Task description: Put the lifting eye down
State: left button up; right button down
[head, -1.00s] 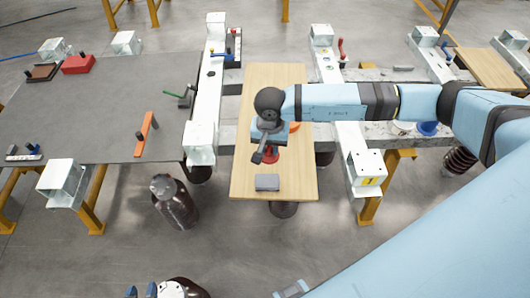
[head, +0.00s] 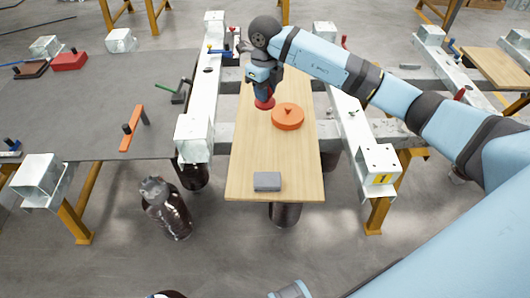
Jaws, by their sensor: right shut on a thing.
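My right gripper (head: 262,84) points down over the far part of the wooden board (head: 252,160). It is shut on a red piece with a round red base (head: 264,103), which I take to be the lifting eye. The fingers hide most of its upper part. I cannot tell whether its base touches the board or hangs just above it. An orange disc (head: 288,117) with a small knob lies on the board, just right of and nearer than the red piece. My left gripper is not in view.
A grey block (head: 267,181) lies at the board's near end. The board's middle is clear. White steel beams (head: 205,95) flank it, with clamps on the left one. A dark table (head: 90,100) at left bears an orange bar (head: 133,128). A dark bottle (head: 166,208) stands on the floor.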

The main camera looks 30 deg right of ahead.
jog(key=shift+w+d+f+m, duration=0.1)
jog(key=shift+f+m, duration=0.15)
jog(key=shift+m, duration=0.05)
notch_tip(320, 180, down, 15)
jog(key=shift+r, duration=0.2)
jog(key=shift+f, duration=2.4)
jog(key=shift+f+b, duration=0.2)
jog(key=shift+b, duration=0.1)
jog(key=c, duration=1.1)
grip_release()
jog(key=shift+o, duration=0.8)
